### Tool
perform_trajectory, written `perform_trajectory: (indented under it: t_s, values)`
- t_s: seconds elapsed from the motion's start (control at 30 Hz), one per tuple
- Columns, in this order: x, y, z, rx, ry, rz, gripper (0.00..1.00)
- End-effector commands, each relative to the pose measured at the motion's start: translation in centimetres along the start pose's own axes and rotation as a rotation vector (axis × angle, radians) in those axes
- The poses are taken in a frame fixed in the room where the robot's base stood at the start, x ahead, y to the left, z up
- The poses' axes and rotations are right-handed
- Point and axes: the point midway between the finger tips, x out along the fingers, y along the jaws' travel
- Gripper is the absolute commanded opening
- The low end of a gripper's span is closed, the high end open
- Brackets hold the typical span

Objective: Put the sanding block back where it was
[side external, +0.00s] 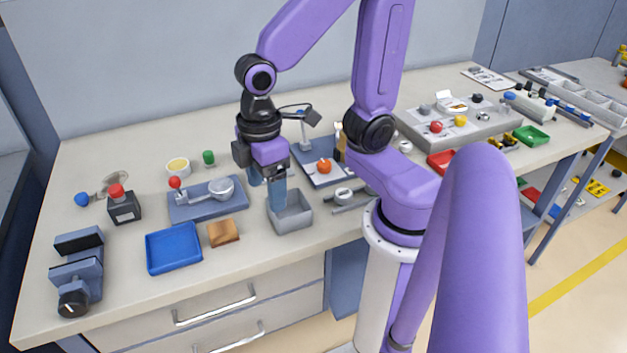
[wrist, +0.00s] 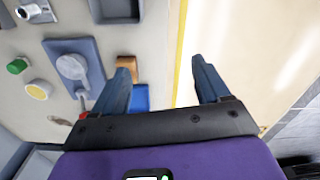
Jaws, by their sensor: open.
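The sanding block, a small orange-brown block (side external: 223,232), lies flat on the bench, just right of a blue tray (side external: 173,248). In the wrist view the block (wrist: 127,63) is partly hidden behind the left finger. My gripper (side external: 268,190) is open, with its fingers pointing down, to the right of the block and higher than it. In the side view its fingers overlap a grey open bin (side external: 292,224). In the wrist view nothing is held in my gripper (wrist: 161,65).
A blue-grey base with a red-knobbed lever (side external: 208,200) stands behind the block. A vise (side external: 80,270) and a red-topped box (side external: 123,206) are at the left. A panel with an orange knob (side external: 324,168) is behind the bin. The bench's front edge runs close by.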

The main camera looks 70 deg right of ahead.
Motion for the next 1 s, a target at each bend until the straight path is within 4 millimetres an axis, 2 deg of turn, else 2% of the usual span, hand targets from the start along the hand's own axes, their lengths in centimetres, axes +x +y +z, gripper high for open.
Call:
perform_trajectory:
  t_s: [0.2,0.4,1.0]
  values:
    - [-0.8,-3.4,4.0,-0.076,0.011,-0.003,0.75]
    - [-1.0,-5.0,6.2,-0.115,0.015,-0.005,0.75]
    - [-1.0,-5.3,6.6,-0.124,0.015,-0.005,0.75]
